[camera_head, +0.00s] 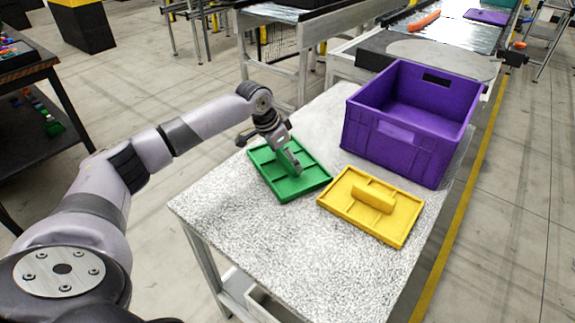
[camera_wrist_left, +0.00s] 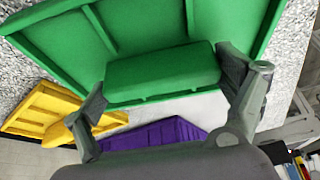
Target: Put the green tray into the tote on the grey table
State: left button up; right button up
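The green tray (camera_head: 265,167) lies at the back left of the grey table, with a raised block handle in its middle. My left gripper (camera_head: 280,150) is down at this handle. In the left wrist view the fingers of my left gripper (camera_wrist_left: 162,90) are wide apart, one at each end of the handle (camera_wrist_left: 165,72); I cannot tell whether both touch it. The purple tote (camera_head: 390,145) stands upright at the back right of the table, and the part of its inside that I see is empty. It also shows in the wrist view (camera_wrist_left: 160,134). My right gripper is not in view.
A yellow tray (camera_head: 345,205) with a similar handle lies on the grey table (camera_head: 270,250), right of the green tray and in front of the tote. The table's front left area is clear. A conveyor (camera_head: 455,35) runs behind, and a dark table (camera_head: 30,62) stands at the left.

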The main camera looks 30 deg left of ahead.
pick_arm(q)
jog(key=c, duration=0.7)
jog(key=shift+r, duration=0.15)
jog(key=shift+c, duration=0.2)
